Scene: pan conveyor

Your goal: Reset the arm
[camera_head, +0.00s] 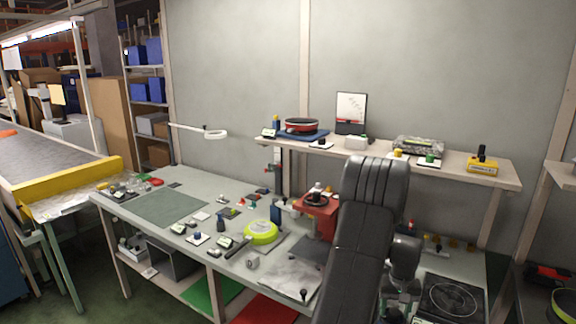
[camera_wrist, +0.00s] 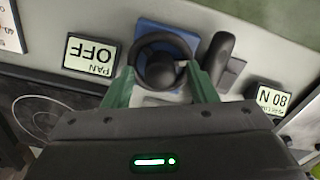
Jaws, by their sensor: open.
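My arm (camera_head: 352,250) is a dark, ribbed shape rising in front of the right part of the bench in the head view, bent over near shelf height. Its wrist part (camera_head: 403,258) hangs down on the right; the fingertips are hard to make out there. In the wrist view my gripper (camera_wrist: 163,82) is open, its two green fingers apart. A black ring with a round knob (camera_wrist: 160,72) appears between and beyond the fingers; I cannot tell whether they touch it. A blue plate (camera_wrist: 150,29) lies behind the ring.
The wrist view shows a "PAN OFF" display (camera_wrist: 91,53), a black handle-like part (camera_wrist: 221,55) and another display (camera_wrist: 268,98).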

